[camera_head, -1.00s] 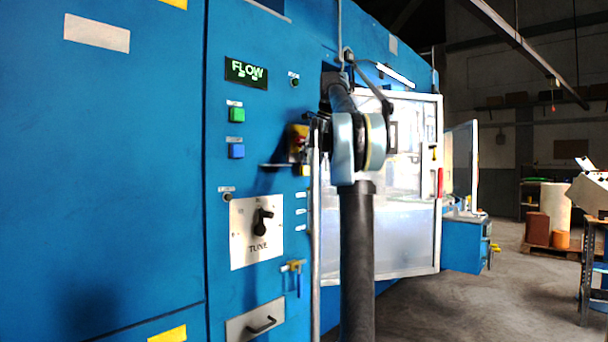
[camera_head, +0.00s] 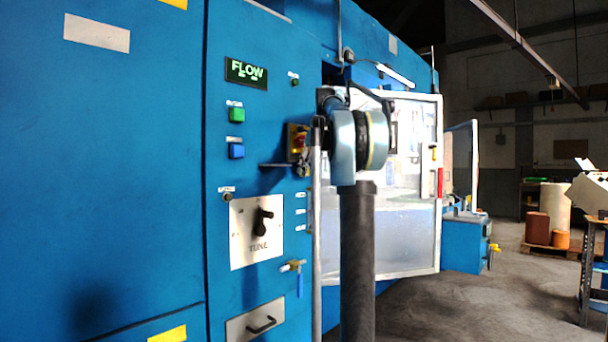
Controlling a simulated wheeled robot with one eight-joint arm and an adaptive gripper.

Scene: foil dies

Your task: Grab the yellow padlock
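I cannot make out the yellow padlock clearly. A red and yellow switch (camera_head: 299,140) sits on the blue machine's front, left of my arm. Just below it is a small dark grey shape (camera_head: 303,169), at the right end of a thin dark ledge. It may be part of my gripper or a fitting; I cannot tell. My arm's large pale joint stands in front of the panel's right edge. It hides most of the arm's far end, so finger opening and any contact do not show.
The blue machine front (camera_head: 140,190) fills the left. It carries a tune dial plate (camera_head: 257,232), a small valve with a blue lever (camera_head: 299,285) and a drawer handle (camera_head: 262,325). A framed clear door (camera_head: 412,245) stands open behind my arm. Open floor (camera_head: 480,305) lies at right.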

